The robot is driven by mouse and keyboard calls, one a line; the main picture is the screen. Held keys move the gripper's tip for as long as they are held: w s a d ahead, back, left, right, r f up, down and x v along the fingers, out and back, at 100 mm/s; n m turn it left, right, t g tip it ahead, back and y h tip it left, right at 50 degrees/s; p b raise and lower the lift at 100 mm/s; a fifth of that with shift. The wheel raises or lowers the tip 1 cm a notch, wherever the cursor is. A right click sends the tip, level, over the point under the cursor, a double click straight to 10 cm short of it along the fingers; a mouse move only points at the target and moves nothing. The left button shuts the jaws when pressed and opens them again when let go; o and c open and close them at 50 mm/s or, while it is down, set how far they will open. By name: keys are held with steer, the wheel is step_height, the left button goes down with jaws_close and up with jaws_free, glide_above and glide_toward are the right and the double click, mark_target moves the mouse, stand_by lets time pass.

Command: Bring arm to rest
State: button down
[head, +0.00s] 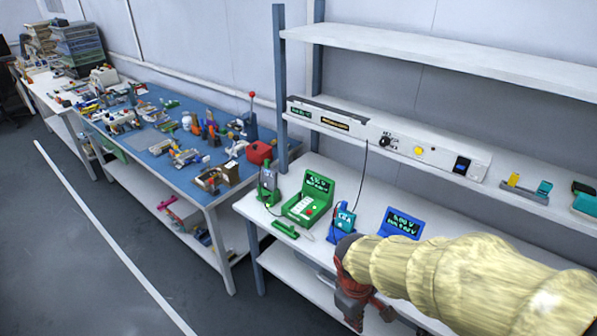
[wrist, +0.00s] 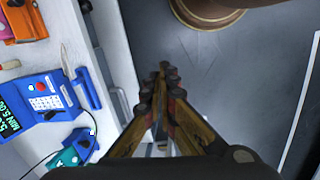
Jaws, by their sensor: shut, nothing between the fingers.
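My arm, in a yellowish sleeve, reaches in from the right of the head view. My gripper (head: 362,306) hangs from its end at the front edge of the white bench (head: 330,166), with its tips partly hidden or cut off. In the wrist view my gripper (wrist: 164,72) has its fingers together, with nothing between them. It points past the bench edge, over the grey floor (wrist: 185,95). It touches nothing that I can see.
On the bench stand a green tester (head: 308,198), a blue display unit (head: 402,223) and a small blue device (head: 342,222). The blue tester (wrist: 42,98) shows at left in the wrist view. A blue-topped table (head: 160,128) stands left. Open floor (head: 75,265) lies in front.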

steer(key=s+d+r+m+t, duration=0.1)
steer(key=s+r+m, duration=0.1)
steer(key=r, duration=0.4)
steer(key=s+d+r+m+t+y, duration=0.1)
steer(key=s+d+r+m+t, duration=0.1)
steer(key=r, duration=0.4)
steer(key=s+d+r+m+t, duration=0.2)
steer(key=s+r+m, duration=0.2)
steer(key=r, duration=0.3)
steer(key=shift+s+m+y, duration=0.15)
steer(key=shift+m+y, duration=0.15)
steer(key=shift+m, duration=0.1)
steer(key=shift+r, duration=0.1)
